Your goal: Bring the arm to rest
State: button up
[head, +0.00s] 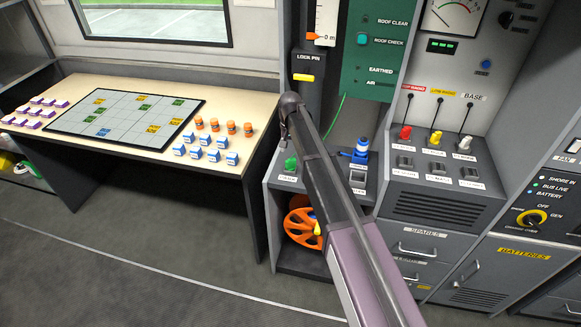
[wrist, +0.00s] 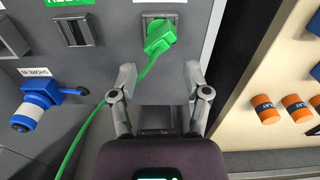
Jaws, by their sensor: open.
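My arm (head: 325,185) reaches up from the bottom of the head view, over the grey socket console. Its elbow end is near the LOCK PIN panel, and my gripper is hidden in that view. In the wrist view my gripper (wrist: 160,85) is open, with its two fingers spread and nothing between them. A green plug (wrist: 160,37) with a green cable sits at a socket just beyond the fingertips, apart from them. The green plug also shows in the head view (head: 290,164), left of my arm.
A blue connector (head: 361,151) stands on the console right of my arm, near the switch cabinet (head: 430,205). An orange reel (head: 299,222) is below the console. The table (head: 235,108) at left bears a grid board, orange cylinders and small blocks. The floor in front is clear.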

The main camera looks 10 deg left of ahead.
jog(key=shift+d+r, duration=0.15)
jog(key=shift+d, duration=0.05)
dwell(0.6)
jog(key=s+d, duration=1.3)
jog(key=d, duration=0.4)
jog(key=s+d+r+p, duration=0.1)
jog(key=s+d, duration=1.2)
jog(key=d, duration=0.4)
jog(key=shift+d+r, duration=0.2)
jog(key=shift+d, duration=0.05)
jog(key=shift+w, duration=0.1)
